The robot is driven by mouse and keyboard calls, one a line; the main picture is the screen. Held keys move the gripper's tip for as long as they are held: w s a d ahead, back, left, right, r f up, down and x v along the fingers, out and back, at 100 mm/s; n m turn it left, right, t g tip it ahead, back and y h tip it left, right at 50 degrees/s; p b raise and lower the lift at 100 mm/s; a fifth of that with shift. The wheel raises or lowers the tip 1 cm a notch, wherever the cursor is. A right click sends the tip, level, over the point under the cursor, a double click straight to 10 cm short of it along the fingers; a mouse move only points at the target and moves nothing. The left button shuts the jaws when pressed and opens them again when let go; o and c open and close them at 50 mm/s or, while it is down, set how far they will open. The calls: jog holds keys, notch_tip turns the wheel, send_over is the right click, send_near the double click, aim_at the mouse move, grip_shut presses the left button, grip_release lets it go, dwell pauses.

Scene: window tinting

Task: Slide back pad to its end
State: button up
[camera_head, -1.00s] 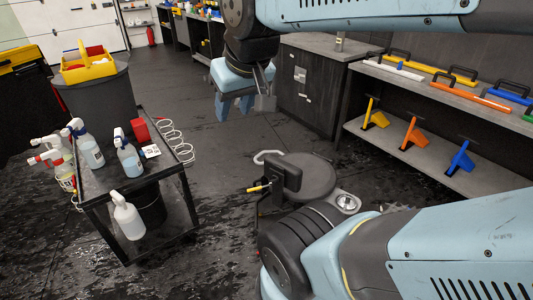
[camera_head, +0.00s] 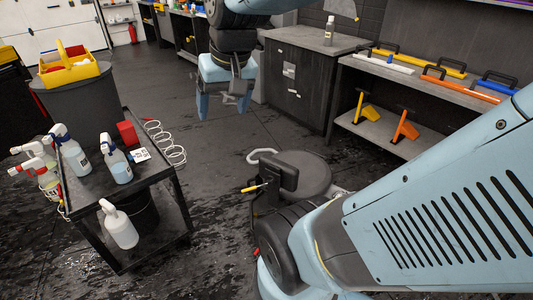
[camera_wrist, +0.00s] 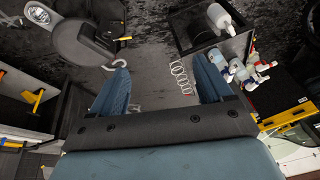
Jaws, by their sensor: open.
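A low round black stool seat (camera_head: 308,170) stands on the wet floor in the middle of the head view. A small black back pad (camera_head: 283,176) stands upright at its left edge, with a yellow-tipped lever (camera_head: 253,188) and a pale curved handle (camera_head: 262,154) beside it. In the wrist view, the seat (camera_wrist: 84,46) and the pad (camera_wrist: 106,33) are at upper left, beyond my left-hand finger. My gripper (camera_head: 222,104) is open and empty, fingers pointing down, up and left of the pad and apart from it. Its two blue fingers also show spread in the wrist view (camera_wrist: 161,65). My arm covers the stool's lower right.
A black cart (camera_head: 150,182) with spray bottles and a red box stands left of the stool. A white coiled hose (camera_head: 167,146) hangs by it. A grey bin (camera_head: 75,100) holds a yellow caddy. Shelves (camera_head: 375,137) with coloured squeegees are at right. Floor between cart and stool is clear.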

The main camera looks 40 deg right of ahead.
jog(key=w+d+f+m+y, duration=0.5)
jog(key=w+d+f+m, duration=0.15)
jog(key=d+f, duration=0.4)
jog(key=w+d+f+m+y, duration=0.5)
jog(key=d+f+m, duration=0.2)
jog(key=d+f, duration=0.3)
jog(key=m+t+h, duration=0.5)
jog(key=m+t, duration=0.8)
jog(key=m, duration=0.4)
send_near(291, 167)
jog(key=x, duration=1)
jog(key=shift+a+f, duration=0.1)
jog(key=shift+f, duration=0.25)
